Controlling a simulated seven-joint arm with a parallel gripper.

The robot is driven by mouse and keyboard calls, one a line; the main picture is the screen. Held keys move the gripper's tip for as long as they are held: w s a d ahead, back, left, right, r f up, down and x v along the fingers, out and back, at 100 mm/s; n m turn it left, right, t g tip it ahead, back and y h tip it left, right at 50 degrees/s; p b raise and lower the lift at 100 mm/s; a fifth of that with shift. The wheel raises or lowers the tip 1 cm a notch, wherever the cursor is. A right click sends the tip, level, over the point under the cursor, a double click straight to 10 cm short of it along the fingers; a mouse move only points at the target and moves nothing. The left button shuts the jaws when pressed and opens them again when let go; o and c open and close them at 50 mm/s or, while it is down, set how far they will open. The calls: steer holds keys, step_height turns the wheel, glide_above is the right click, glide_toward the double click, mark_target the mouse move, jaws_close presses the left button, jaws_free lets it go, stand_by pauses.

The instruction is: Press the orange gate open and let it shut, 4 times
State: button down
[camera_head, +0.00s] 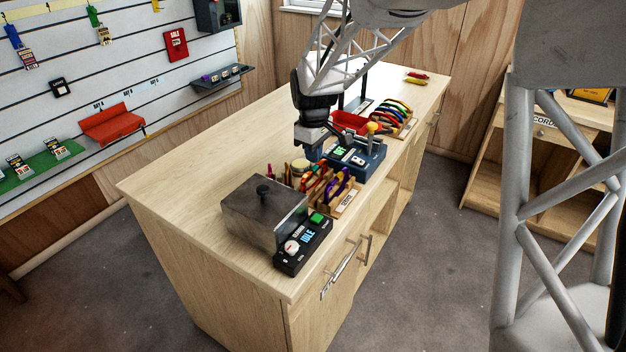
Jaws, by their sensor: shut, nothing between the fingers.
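My gripper (313,152) points down over the counter, small and dark in this view. It is shut and empty. Just to its right is a blue device (368,163) with a lit green display and a yellow-knobbed lever (373,128). I cannot tell whether the fingertips touch anything. Below the gripper, a wooden rack (346,206) holds several coloured pieces, among them an orange-red one (318,170). I cannot pick out the orange gate for certain at this size. Whether any gate is open or shut cannot be seen.
A grey lidded box (258,217) stands at the near end of the counter (190,185), beside a black control panel (302,246) reading IDLE. A red bin (348,121) and a row of coloured carabiners (394,109) are farther back. The counter's left side is clear.

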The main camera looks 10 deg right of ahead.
mark_target(314, 168)
steer(key=shift+f, duration=1.7)
steer(key=shift+r, duration=3.55)
steer(key=shift+r, duration=0.1)
step_height(314, 168, up, 3)
steer(key=shift+f, duration=0.15)
steer(key=shift+f, duration=0.1)
steer(key=shift+f, duration=3.2)
steer(key=shift+f, duration=0.3)
